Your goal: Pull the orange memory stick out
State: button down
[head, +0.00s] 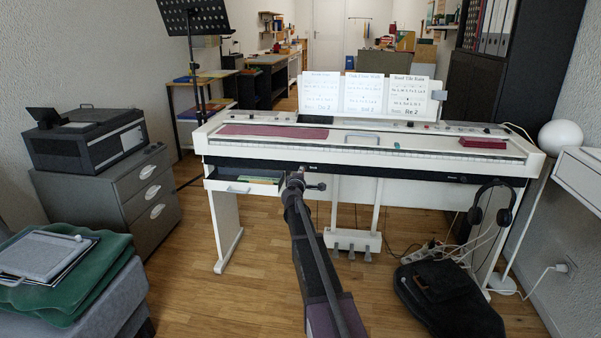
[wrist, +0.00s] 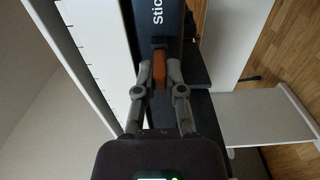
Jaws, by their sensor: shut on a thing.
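The orange memory stick (wrist: 159,68) shows in the wrist view between my gripper's two fingertips. Its far end meets the dark front strip (wrist: 161,22) of the piano, which carries the partly visible white word "Stic". My gripper (wrist: 159,76) is shut on the stick, with a finger on each side. I cannot tell how deep the stick sits in the strip. In the head view my gripper (head: 296,174) is at the front edge of the white digital piano (head: 420,163), left of its middle. The stick cannot be made out there.
An open drawer (head: 238,186) under the piano's left side is close to my gripper. Headphones (head: 492,208) hang at the right front, above a dark bag (head: 445,305) and cables on the floor. A grey cabinet (head: 135,190) with a printer stands left.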

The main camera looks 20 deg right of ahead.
jog(key=shift+v, duration=1.1)
dwell(0.6)
jog(key=shift+v, duration=2.3)
jog(key=shift+r, duration=0.1)
notch_tip(320, 180, up, 45)
jog(key=p, duration=4.5)
jog(key=shift+r, duration=0.1)
